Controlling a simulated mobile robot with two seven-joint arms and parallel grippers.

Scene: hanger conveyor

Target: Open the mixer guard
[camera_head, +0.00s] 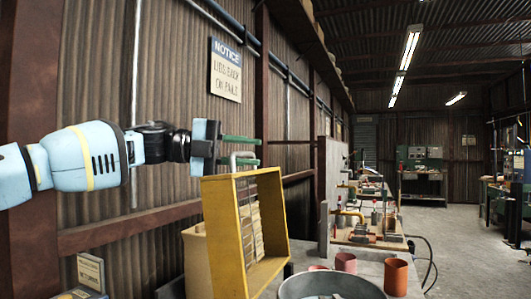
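A yellow box-like frame with thin bars across it, which looks like the mixer guard (210,232), stands upright and slightly tilted at the centre. A pale grey bent handle (243,154) rises from its top edge. My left gripper (241,150) comes in from the left at handle height, its two green fingers apart, one above the other. The handle overlaps the lower finger in the picture; whether they touch I cannot tell. A round grey metal bowl (330,288) sits right of the frame, cut off by the lower edge. My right gripper is out of view.
Terracotta cups (396,277) stand beside the bowl. Behind are benches with wooden boards (368,237) and a yellow-handled tool. The corrugated wall (165,160) with a notice sign (225,70) runs close behind my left arm. Open floor (455,240) lies at the right.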

